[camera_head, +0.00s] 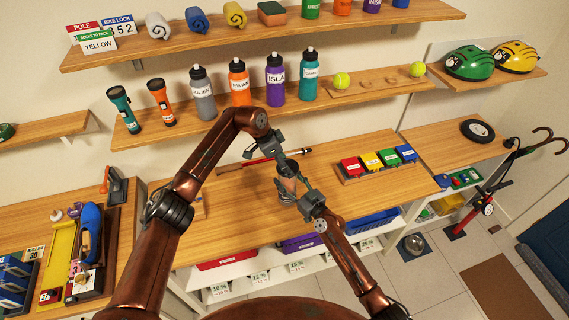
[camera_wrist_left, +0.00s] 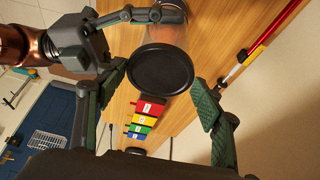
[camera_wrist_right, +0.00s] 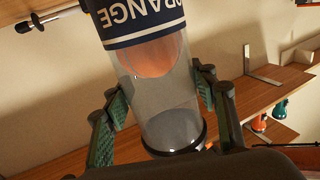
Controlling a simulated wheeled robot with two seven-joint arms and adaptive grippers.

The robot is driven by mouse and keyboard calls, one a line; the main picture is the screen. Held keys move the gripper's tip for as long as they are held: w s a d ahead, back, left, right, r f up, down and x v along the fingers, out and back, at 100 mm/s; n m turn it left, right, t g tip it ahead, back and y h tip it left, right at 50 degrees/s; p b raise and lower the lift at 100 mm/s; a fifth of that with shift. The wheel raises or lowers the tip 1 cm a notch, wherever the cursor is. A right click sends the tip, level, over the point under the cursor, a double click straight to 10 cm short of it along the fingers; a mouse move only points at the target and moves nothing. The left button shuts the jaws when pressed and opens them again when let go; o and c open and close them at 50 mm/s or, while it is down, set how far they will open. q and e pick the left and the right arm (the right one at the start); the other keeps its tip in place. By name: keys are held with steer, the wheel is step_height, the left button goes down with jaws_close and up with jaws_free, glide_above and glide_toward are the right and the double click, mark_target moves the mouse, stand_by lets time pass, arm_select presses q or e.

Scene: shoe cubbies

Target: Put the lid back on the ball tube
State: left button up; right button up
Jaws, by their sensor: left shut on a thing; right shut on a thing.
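The clear ball tube (camera_wrist_right: 165,95) has a dark blue ORANGE label and an orange ball (camera_wrist_right: 155,57) inside. My right gripper (camera_wrist_right: 160,95) is shut around its clear wall; this gripper is also in the head view (camera_head: 297,192). In the head view the tube (camera_head: 288,184) is upright over the counter. My left gripper (camera_wrist_left: 160,82) is shut on the round black lid (camera_wrist_left: 160,68), held flat at the tube's upper end. The left gripper is above the tube in the head view (camera_head: 284,160). A black ring shows at that tube end; I cannot tell whether the lid is fully seated.
A red pump-like rod (camera_head: 262,160) lies on the counter behind the grippers. A tray with red, yellow, green and blue boxes (camera_head: 378,163) stands to the right. Bottles (camera_head: 239,85) and torches (camera_head: 160,103) line the shelf above.

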arm_select(q)
steer(key=shift+f, duration=0.65)
steer(key=o, duration=0.9)
steer(key=v, duration=1.2)
arm_select(e)
steer(key=o, duration=1.8)
steer(key=shift+d, duration=0.1)
